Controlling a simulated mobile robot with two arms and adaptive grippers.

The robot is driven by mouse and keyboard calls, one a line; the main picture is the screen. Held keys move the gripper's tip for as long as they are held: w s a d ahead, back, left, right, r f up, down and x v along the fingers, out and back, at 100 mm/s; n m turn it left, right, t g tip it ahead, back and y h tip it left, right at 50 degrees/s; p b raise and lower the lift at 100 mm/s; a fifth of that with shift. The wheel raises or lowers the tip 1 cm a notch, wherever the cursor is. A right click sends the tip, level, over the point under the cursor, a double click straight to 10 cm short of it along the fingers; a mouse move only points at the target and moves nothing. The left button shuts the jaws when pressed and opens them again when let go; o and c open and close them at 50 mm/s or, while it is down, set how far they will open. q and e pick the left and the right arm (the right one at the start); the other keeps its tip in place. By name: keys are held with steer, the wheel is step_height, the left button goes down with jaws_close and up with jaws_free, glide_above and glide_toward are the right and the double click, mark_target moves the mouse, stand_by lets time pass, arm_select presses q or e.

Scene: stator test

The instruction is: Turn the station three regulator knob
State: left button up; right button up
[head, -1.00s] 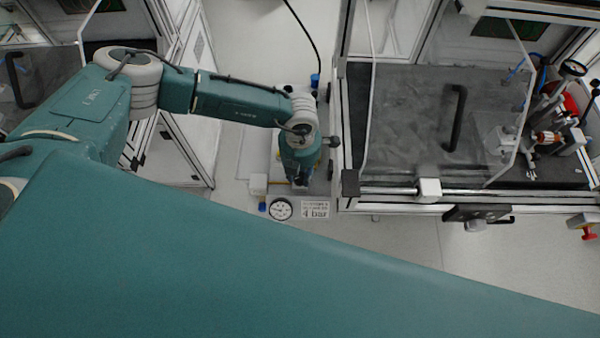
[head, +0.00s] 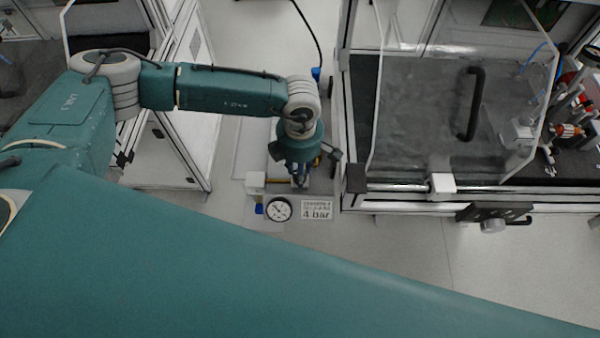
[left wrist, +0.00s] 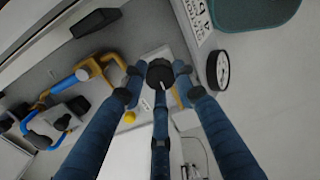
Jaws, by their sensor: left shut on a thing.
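My left gripper (head: 299,182) reaches down over the regulator panel, between the two enclosures. In the left wrist view, its three blue fingers (left wrist: 158,80) are closed around the black regulator knob (left wrist: 160,71), which has a white pointer line. The head view hides the knob under the gripper. The round pressure gauge (head: 279,209) is just in front of the gripper and also shows in the left wrist view (left wrist: 219,70); its reading is too small to tell. A "4 bar" sign (head: 317,210) stands beside the gauge. My right gripper is not in view.
A glass-doored enclosure (head: 440,187) with a black handle (head: 470,104) stands close on the right. Another framed enclosure (head: 165,160) is on the left. In the left wrist view, yellow and blue fittings (left wrist: 62,100) lie beside the fingers. A black hose (head: 307,32) runs behind.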

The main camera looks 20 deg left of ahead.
arm_select(q)
steer(key=shift+m, duration=0.3)
steer(key=shift+w+r, duration=0.1)
steer(key=o, duration=1.1)
steer(key=shift+o, duration=0.2)
step_height(320, 180, up, 12)
